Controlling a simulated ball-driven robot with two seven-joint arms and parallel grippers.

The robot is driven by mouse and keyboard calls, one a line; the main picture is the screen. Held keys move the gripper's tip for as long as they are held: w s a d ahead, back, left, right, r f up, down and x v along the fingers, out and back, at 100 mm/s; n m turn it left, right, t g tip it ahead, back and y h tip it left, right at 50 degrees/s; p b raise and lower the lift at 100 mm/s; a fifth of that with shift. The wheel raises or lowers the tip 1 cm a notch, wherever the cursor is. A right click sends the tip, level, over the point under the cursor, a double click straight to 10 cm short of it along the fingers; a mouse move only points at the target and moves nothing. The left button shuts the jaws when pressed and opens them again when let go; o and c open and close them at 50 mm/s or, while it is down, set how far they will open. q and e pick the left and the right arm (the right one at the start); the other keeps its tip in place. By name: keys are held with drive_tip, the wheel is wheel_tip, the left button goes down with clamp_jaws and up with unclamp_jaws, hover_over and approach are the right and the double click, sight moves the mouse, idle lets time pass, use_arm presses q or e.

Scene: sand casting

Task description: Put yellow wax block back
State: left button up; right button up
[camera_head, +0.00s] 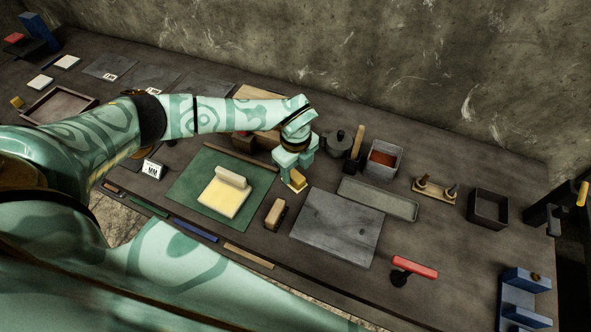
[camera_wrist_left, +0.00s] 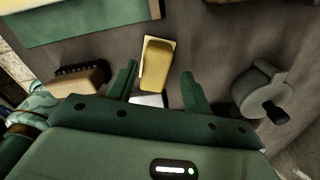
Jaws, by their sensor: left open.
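The yellow wax block (camera_head: 298,181) sits on a small pale base on the dark table, right of the green mat. In the left wrist view the yellow wax block (camera_wrist_left: 157,62) lies lengthwise, just beyond and between the fingertips, on a pale rectangle. My left gripper (camera_head: 294,163) is directly over the block with its fingers pointing down. In the left wrist view the left gripper (camera_wrist_left: 159,80) is open, with nothing held between its fingers. Whether the fingers touch the block cannot be told. My right gripper is not in view.
A brush (camera_head: 275,213) lies close in front of the block. A green mat (camera_head: 187,194) bears a pale yellow slab with a handle. A dark round pot (camera_head: 338,142) stands behind right. A grey plate (camera_head: 337,229) and a long tray (camera_head: 378,199) are to the right.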

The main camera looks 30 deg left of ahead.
sight(296, 173)
use_arm(q)
wheel_tip(296, 173, up, 11)
drive_tip(key=p, duration=0.1)
drive_tip(key=shift+f, duration=0.1)
